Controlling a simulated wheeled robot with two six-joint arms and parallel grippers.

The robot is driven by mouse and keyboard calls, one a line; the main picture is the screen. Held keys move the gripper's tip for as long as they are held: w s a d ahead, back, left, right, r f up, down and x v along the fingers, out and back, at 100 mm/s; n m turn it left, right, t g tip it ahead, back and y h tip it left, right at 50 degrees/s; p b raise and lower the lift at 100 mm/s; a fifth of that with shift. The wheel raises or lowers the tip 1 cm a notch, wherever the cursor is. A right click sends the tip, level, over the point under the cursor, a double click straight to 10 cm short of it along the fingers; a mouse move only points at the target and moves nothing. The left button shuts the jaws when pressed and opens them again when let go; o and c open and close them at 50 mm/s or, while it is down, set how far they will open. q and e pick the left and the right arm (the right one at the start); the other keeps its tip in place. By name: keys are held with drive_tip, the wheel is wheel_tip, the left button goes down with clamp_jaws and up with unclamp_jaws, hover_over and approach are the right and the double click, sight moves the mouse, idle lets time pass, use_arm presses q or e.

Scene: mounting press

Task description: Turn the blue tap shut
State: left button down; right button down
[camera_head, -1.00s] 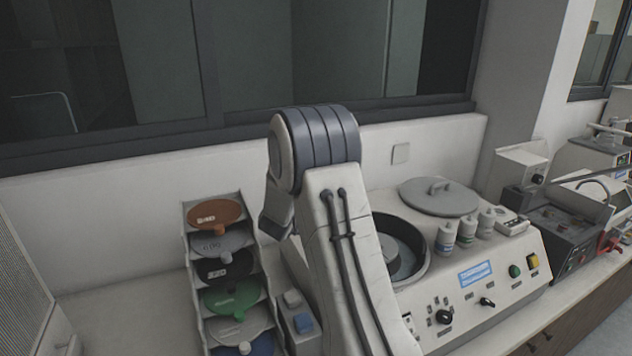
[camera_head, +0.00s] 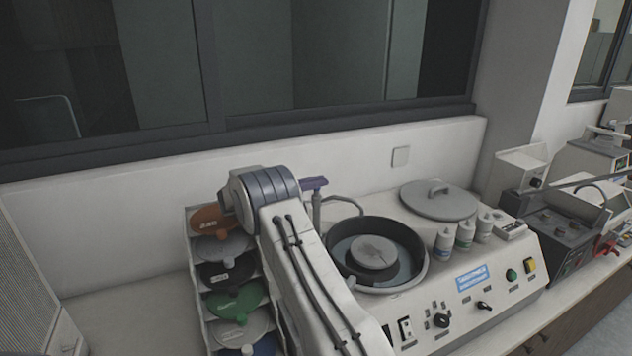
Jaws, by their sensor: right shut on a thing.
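A blue-purple tap handle (camera_head: 314,183) shows on top of a thin grey post, just right of my arm's rounded grey joint. A thin curved pipe (camera_head: 345,199) runs from behind it over the round dark bowl (camera_head: 414,250) of the machine. My right arm rises from the bottom and bends at this joint. The arm covers what lies behind it, and the jaws of my right gripper are hidden. I see no fingers around the visible part of the handle. My left gripper is not in view.
A rack of coloured discs (camera_head: 239,301) stands left of my arm. A grey lid (camera_head: 439,200) and several small bottles (camera_head: 465,236) are right of the bowl. The machine's front panel (camera_head: 492,290) has knobs and buttons.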

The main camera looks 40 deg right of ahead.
drive_tip(key=shift+r+m+g, duration=0.2)
drive_tip(key=shift+m+g, duration=0.1)
drive_tip(key=c, duration=0.9)
unclamp_jaws()
drive_tip(key=shift+f, duration=0.1)
drive_tip(key=shift+r, duration=0.3)
drive_tip(key=r+b, duration=0.2)
drive_tip(key=r, duration=0.2)
drive_tip(key=shift+s+d+b, duration=0.3)
drive_tip(key=shift+s+b, duration=0.1)
drive_tip(key=s+d+r+b, duration=0.4)
drive_tip(key=s+d+r, duration=0.1)
drive_tip(key=s, duration=0.4)
drive_tip(key=shift+s+r, duration=0.3)
drive_tip(key=shift+r, duration=0.45)
